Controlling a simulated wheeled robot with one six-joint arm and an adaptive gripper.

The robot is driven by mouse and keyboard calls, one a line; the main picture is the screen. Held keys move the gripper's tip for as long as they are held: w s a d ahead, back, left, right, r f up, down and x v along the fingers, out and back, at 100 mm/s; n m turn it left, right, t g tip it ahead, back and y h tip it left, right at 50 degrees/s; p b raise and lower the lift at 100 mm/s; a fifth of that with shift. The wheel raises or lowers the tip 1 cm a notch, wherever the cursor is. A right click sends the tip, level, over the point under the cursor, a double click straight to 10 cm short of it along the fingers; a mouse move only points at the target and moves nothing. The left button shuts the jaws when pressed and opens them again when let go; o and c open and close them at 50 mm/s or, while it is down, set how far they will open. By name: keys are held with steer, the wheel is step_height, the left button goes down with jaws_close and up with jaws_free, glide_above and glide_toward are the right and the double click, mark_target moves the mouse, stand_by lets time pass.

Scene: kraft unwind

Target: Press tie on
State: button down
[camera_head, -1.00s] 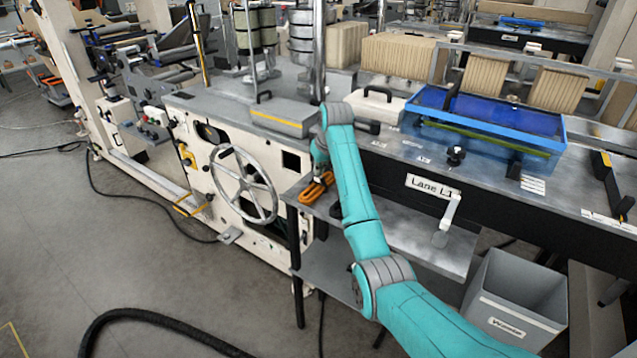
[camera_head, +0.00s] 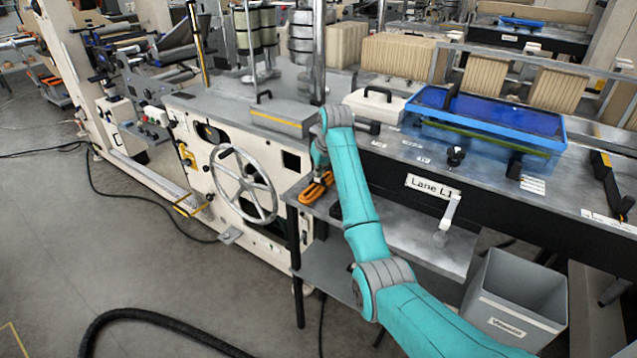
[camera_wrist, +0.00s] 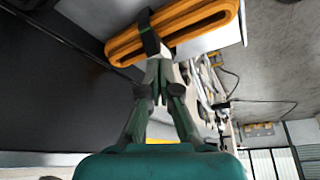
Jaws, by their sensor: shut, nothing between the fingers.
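An orange folded bundle (camera_head: 312,194) lies on the left end of the grey metal shelf (camera_head: 420,238) beside the machine. In the wrist view the orange bundle (camera_wrist: 195,28) has long flat loops, and a black tie (camera_wrist: 148,36) crosses it near one end. My gripper (camera_wrist: 158,66) is shut and empty, with its fingertips right at the black tie; whether they touch it I cannot tell. In the head view my gripper (camera_head: 320,176) points down over the bundle and hides part of it. The tie is too small to make out clearly there.
A spoked handwheel (camera_head: 243,184) is on the machine's side, left of the bundle. A grey case with a yellow stripe (camera_head: 280,118) and a blue tray (camera_head: 490,115) stand on the bench above. A grey bin (camera_head: 515,300) stands at lower right. Open floor lies at left.

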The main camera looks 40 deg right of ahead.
steer(key=shift+r, duration=3.45)
